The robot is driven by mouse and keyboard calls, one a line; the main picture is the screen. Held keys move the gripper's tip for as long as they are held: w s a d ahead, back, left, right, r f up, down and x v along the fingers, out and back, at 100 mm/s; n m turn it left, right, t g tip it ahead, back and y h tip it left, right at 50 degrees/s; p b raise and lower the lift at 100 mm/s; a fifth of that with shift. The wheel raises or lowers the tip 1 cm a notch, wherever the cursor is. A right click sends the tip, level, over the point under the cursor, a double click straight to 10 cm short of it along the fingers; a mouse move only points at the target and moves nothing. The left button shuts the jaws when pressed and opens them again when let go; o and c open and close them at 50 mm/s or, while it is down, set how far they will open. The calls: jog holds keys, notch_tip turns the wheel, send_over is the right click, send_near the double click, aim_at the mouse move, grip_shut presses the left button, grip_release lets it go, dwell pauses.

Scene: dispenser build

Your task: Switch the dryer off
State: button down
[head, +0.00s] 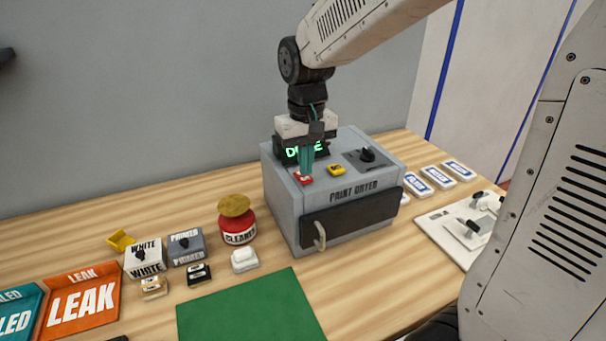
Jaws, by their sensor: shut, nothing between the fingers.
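The paint dryer (282,208) is a grey box on the wooden table, with its dark front door (360,217) shut. A display on top glows green and is partly hidden by my gripper; it seems to read "DONE". The top also has a red button (301,179), a yellow button (337,170) and a black knob (367,155). My gripper (305,174) points down over the dryer's front left top, shut and empty. Its fingertips are right at the red button; I cannot tell whether they press it.
A red cleaner jar (238,229), the white (145,258) and primer (186,246) boxes, and an orange leak tray (80,303) stand to the left. A green mat (250,310) lies in front. White labelled blocks (438,176) and a white plate (445,229) with fittings are at right.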

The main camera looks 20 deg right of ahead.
aim_at(306, 178)
jog(key=shift+f, duration=0.7)
dwell(0.3)
jog(key=shift+r, duration=3.5)
jog(key=s, duration=0.1)
jog(key=s+f, duration=0.1)
jog(key=s, duration=0.1)
jog(key=shift+d+f+g, duration=0.15)
jog(key=shift+f+g, duration=0.1)
jog(key=shift+g, duration=0.05)
jog(key=s+d+t, duration=0.1)
jog(key=s+d, duration=0.2)
jog(key=s, duration=1.7)
jog(key=shift+t, duration=0.4)
